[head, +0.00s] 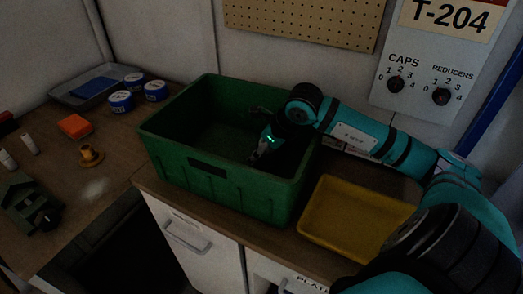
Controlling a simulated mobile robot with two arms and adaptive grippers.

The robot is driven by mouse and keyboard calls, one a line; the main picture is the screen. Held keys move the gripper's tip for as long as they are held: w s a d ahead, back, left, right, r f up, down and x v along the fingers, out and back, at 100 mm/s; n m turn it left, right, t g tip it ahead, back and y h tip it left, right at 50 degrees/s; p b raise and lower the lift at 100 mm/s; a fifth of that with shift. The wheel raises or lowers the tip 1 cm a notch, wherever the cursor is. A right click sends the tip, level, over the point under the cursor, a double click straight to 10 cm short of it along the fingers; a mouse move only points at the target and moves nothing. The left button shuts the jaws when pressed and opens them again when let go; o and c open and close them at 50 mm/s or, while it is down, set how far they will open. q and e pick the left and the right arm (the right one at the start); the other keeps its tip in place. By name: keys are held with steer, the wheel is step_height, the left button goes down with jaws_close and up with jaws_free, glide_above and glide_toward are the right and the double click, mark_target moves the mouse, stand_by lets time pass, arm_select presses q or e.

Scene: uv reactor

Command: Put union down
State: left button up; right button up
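My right arm reaches in from the right, and its gripper (258,158) points down inside the green bin (215,180). The fingers are dark and small here, so I cannot tell whether they are open or shut. I cannot make out a union in or below them; the bin's front wall and the shade hide part of its floor. A small brass-coloured flanged fitting (91,155) stands on the wooden bench at the left; I cannot tell whether it is a union. My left gripper is out of view.
A yellow tray (355,222) lies right of the bin and looks empty. On the left bench are an orange block (75,126), blue-and-white round tins (121,102), a grey tray (65,95) and a dark green vise-like device (30,205). A T-204 panel (435,65) hangs behind.

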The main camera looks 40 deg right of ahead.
mark_target(279, 154)
steer(key=o, duration=1.4)
steer(key=shift+c, duration=0.2)
steer(key=shift+r+p, duration=0.15)
steer(key=shift+p, duration=0.15)
steer(key=shift+s+d+r, duration=0.1)
steer(key=shift+s+r, duration=0.05)
steer(key=shift+r, duration=0.05)
steer(key=b+v, duration=0.2)
steer(key=v, duration=0.8)
steer(key=shift+s+r+b, duration=0.1)
steer(key=shift+b, duration=0.3)
steer(key=shift+s+r, duration=0.3)
steer(key=shift+r, duration=0.2)
